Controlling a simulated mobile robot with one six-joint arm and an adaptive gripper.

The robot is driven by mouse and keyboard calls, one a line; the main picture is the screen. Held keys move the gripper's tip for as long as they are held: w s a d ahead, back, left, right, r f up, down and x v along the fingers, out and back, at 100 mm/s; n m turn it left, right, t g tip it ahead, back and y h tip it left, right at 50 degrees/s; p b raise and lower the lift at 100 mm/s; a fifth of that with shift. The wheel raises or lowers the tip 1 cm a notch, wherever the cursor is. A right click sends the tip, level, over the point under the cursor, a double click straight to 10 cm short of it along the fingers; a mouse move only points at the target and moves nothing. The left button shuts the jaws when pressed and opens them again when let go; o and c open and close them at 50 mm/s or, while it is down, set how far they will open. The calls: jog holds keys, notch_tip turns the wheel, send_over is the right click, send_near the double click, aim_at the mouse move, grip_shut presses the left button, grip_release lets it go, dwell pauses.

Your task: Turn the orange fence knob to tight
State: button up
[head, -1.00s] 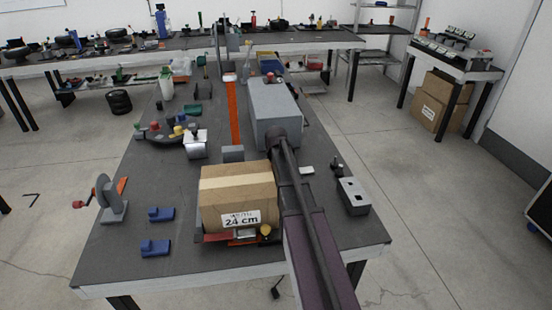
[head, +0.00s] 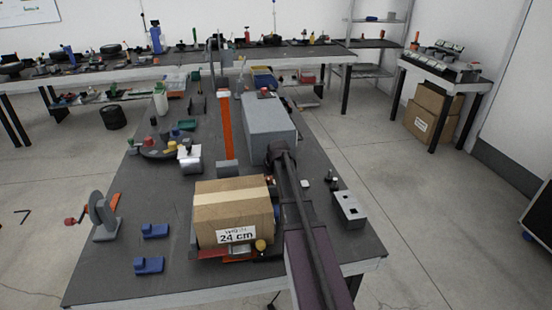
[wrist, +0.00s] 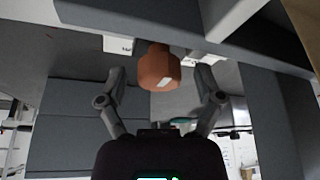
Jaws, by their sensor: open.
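The orange knob (wrist: 158,68) shows in the wrist view, a faceted head with a small pale mark on it, below a grey part. My gripper (wrist: 159,76) is open, with one finger to the left of the knob and one to the right. A gap shows between each finger and the knob, so they appear apart. I cannot tell the depth between them. In the head view I cannot make out the knob or my fingers; my arm crosses the bench beside the cardboard box. No tight marking is legible.
In the head view, a cardboard box marked 24 cm (head: 233,212) sits left of my arm on the dark bench (head: 165,205). A long grey block (head: 268,125) and an orange strip (head: 225,120) lie beyond. Blue parts (head: 150,265) lie at left. White labels (wrist: 118,45) show near the knob.

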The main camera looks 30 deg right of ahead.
aim_at(242, 198)
jog(key=shift+r, duration=0.1)
jog(key=p+v, duration=1.2)
jog(key=v, duration=0.1)
jog(key=shift+s+r+p, duration=0.2)
jog(key=shift+r+p, duration=0.05)
jog(key=shift+p, duration=0.1)
dwell(0.7)
jog(key=s+a, duration=0.3)
jog(key=a, duration=0.2)
jog(key=s+a+g, duration=0.1)
jog(key=s+a, duration=0.3)
jog(key=a, duration=0.2)
jog(key=s+a+f+g, duration=0.1)
jog(key=s+a, duration=0.2)
jog(key=a, duration=0.2)
jog(key=shift+s+a+m, duration=0.15)
jog(key=shift+a+m, duration=0.15)
jog(key=shift+a, duration=0.05)
jog(key=s+a+g, duration=0.2)
jog(key=s+a, duration=0.5)
jog(key=s, duration=0.3)
jog(key=shift+s+f+m+h, duration=0.2)
jog(key=shift+s+m+h, duration=0.1)
jog(key=shift+m, duration=0.1)
